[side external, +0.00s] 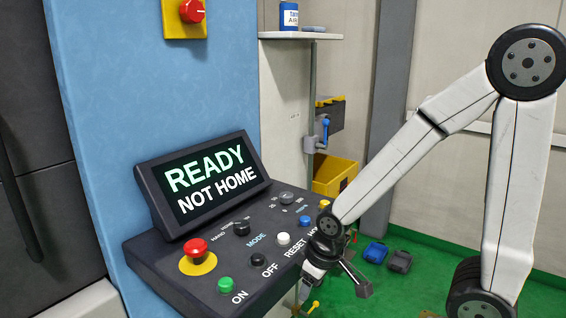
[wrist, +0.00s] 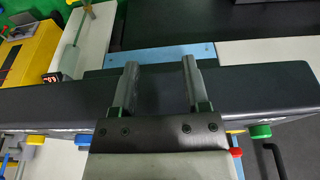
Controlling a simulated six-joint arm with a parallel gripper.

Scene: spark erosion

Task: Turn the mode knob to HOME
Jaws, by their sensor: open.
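The mode knob (side external: 241,228) is a small black knob on the sloping dark control panel (side external: 190,262), behind the word MODE in the side view. The lettering around it is too small to read surely, so I cannot tell its setting. The screen (side external: 204,180) reads READY, NOT HOME. My gripper (side external: 335,277) is at the panel's right end, apart from the mode knob. In the wrist view my gripper (wrist: 160,65) has two parallel fingers standing apart with nothing between them. I cannot make out the mode knob in that view.
A red mushroom button (side external: 195,247) on a yellow base and a green ON button (side external: 225,285) are at the panel's left. Black OFF (side external: 257,259) and white RESET (side external: 283,239) buttons line its front. Another knob (side external: 286,198) sits farther back. Green floor lies right.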

